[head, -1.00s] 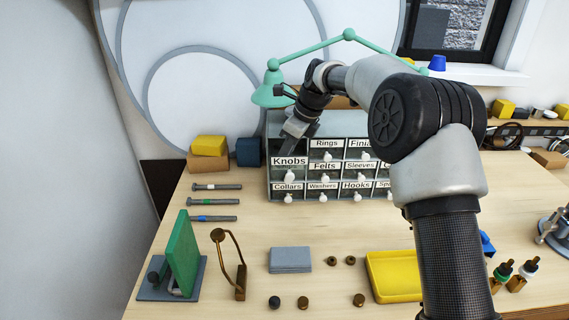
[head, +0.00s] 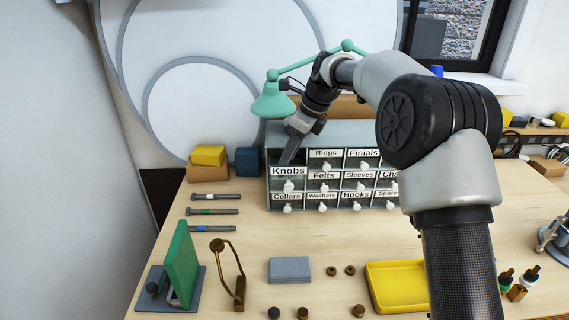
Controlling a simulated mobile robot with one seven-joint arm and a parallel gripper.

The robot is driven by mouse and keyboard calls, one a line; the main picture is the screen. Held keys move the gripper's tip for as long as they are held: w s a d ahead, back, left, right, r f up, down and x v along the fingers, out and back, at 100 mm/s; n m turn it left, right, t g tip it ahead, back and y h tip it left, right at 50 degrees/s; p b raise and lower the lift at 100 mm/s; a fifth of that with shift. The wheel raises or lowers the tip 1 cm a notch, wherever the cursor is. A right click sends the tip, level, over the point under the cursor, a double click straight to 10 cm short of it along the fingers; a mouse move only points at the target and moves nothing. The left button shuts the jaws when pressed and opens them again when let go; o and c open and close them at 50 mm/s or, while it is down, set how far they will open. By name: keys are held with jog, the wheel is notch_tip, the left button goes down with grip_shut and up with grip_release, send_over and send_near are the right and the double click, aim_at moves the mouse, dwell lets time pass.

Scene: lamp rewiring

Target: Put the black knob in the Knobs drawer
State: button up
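The black knob (head: 274,313) stands on the bench at the bottom edge of the head view, left of a brown knob. The Knobs drawer (head: 289,172) is at the left of the small-drawer cabinet. Its label looks larger and nearer than the others, and a dark gap shows above it, so it appears pulled out. My gripper (head: 287,157) points down at the top of this drawer, far behind the black knob. Its fingers are small and dark here, so I cannot tell whether they are open or touch the drawer.
Several brown knobs (head: 302,313) stand near the front. A grey pad (head: 290,269), a yellow tray (head: 374,297), a brass lamp arm (head: 239,287) and a green panel on a stand (head: 181,262) surround them. A green lamp (head: 271,103) hangs beside my wrist.

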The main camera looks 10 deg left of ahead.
jog(key=v, duration=0.7)
jog(key=shift+d+r, duration=0.2)
jog(key=shift+r, duration=0.15)
jog(key=s+d+r+n+t+h, duration=0.1)
jog(key=s+d+r+n, duration=0.35)
jog(key=s+d, duration=0.3)
jog(key=s+d+r+n+t+h, duration=0.1)
jog(key=s+d+r+n+t, duration=0.15)
jog(key=s+d+n, duration=0.4)
jog(key=s+d+f+n, duration=0.2)
jog(key=s+d+n, duration=0.1)
jog(key=s, duration=0.4)
jog(key=s+d+f+n+h, duration=0.1)
jog(key=s+d+f+n, duration=0.1)
jog(key=s+d, duration=0.3)
jog(key=s+d+f+n+t+h, duration=0.1)
jog(key=s+d+f+n, duration=0.2)
jog(key=s, duration=0.6)
jog(key=shift+d+n, duration=0.45)
jog(key=shift+n, duration=0.25)
jog(key=shift+a, duration=0.1)
